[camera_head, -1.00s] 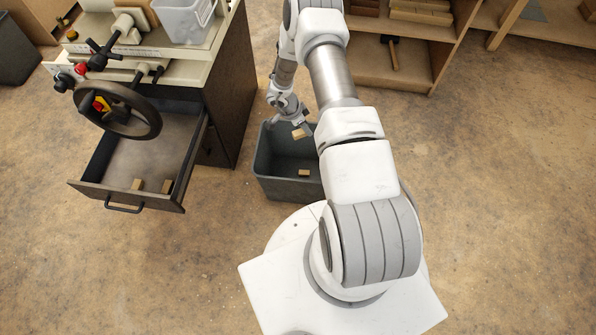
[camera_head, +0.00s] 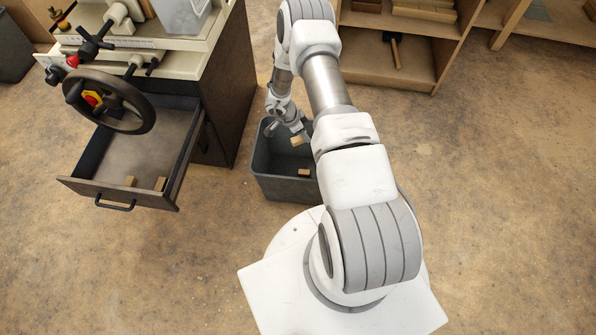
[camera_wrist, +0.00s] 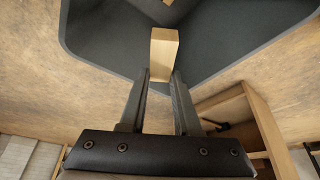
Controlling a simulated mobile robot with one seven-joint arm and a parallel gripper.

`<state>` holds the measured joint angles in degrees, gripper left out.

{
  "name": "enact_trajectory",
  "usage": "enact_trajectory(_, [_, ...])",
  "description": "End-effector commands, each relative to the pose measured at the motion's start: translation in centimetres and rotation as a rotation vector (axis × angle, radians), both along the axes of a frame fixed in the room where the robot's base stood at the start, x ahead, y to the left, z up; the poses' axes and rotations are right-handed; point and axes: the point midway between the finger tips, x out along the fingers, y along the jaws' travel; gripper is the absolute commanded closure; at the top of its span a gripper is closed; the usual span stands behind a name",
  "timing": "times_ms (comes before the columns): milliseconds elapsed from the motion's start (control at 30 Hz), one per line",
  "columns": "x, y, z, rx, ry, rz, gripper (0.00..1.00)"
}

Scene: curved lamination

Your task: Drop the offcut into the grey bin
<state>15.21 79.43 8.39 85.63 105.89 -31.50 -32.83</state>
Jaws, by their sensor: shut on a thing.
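My gripper (camera_head: 288,135) is shut on a small light-wood offcut (camera_head: 297,140), over the opening of the grey bin (camera_head: 262,180). In the wrist view, the offcut (camera_wrist: 164,52) sits between the fingertips of my gripper (camera_wrist: 161,82), with the bin's dark inside (camera_wrist: 105,35) behind it. Another small wood piece (camera_head: 304,172) lies inside the bin; part of a piece also shows at the top of the wrist view (camera_wrist: 168,2). My arm hides the bin's right side.
An open drawer (camera_head: 130,160) with two small wood blocks (camera_head: 160,184) stands left of the bin, under a machine with a handwheel (camera_head: 110,100). A wooden shelf (camera_head: 370,60) stands behind. The floor (camera_head: 510,200) on the right is clear.

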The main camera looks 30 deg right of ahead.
Motion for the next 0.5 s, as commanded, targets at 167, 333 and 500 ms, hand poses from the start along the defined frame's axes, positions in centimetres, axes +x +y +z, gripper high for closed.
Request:
enact_trajectory(167, [0.01, 0.00, 0.08, 0.000, 0.000, 0.000, 0.60])
enact_trajectory(333, [0.01, -0.01, 0.08, 0.000, 0.000, 0.000, 0.34])
enact_trajectory(500, [0.00, -0.01, 0.08, 0.000, 0.000, 0.000, 0.34])
